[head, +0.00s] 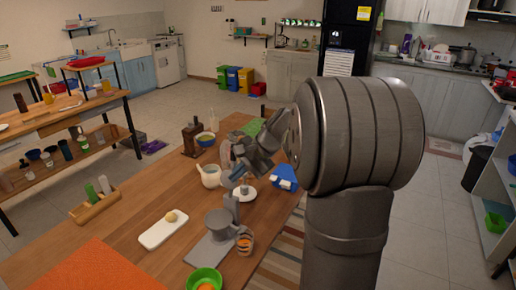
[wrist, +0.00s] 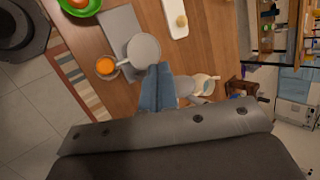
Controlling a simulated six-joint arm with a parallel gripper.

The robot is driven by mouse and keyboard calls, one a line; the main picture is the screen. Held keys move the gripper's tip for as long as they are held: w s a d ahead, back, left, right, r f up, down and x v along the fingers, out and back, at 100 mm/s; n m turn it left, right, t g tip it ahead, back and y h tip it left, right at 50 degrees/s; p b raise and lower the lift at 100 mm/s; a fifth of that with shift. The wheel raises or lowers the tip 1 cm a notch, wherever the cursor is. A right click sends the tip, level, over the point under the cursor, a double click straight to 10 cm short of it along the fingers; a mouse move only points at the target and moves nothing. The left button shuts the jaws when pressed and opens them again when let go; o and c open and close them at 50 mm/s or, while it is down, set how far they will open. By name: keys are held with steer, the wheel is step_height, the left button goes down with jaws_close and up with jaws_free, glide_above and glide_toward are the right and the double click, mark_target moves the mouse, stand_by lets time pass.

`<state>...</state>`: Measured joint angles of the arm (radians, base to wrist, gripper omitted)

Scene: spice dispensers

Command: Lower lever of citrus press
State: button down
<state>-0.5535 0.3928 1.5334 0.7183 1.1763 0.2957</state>
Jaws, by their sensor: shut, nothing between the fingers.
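The grey citrus press (head: 218,224) stands on the wooden table in the head view, with a flat base plate (head: 207,252), a round top and an upright grey part (head: 232,207) behind it. In the wrist view I see the round top (wrist: 143,49) and the base plate (wrist: 118,28) from above. I cannot tell the lever clearly from the upright part. My gripper (head: 238,175) is above the table, behind the press in the head view. In the wrist view its blue-grey fingers (wrist: 157,84) are shut and empty, close to the round top; contact cannot be told.
A glass with orange contents (head: 245,242) stands beside the press. A green bowl (head: 205,279) is in front, and a white board (head: 163,230) with a yellowish item lies left. A white mortar (head: 210,176) and a blue tray (head: 285,172) are near my gripper.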

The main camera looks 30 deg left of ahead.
steer(key=w+d+f+m+t+y, duration=0.1)
steer(key=w+d+y, duration=0.1)
steer(key=w+y, duration=0.6)
steer(key=w+d+f+m+t+y, duration=0.1)
steer(key=w+d+f+y, duration=0.15)
steer(key=w, duration=0.85)
steer(key=s+a+r, duration=0.1)
steer(key=s+a, duration=0.3)
steer(key=a, duration=0.6)
steer(key=shift+a+r+y, duration=0.2)
steer(key=shift+r+y, duration=0.1)
steer(key=shift+y, duration=0.05)
steer(key=shift+s, duration=0.15)
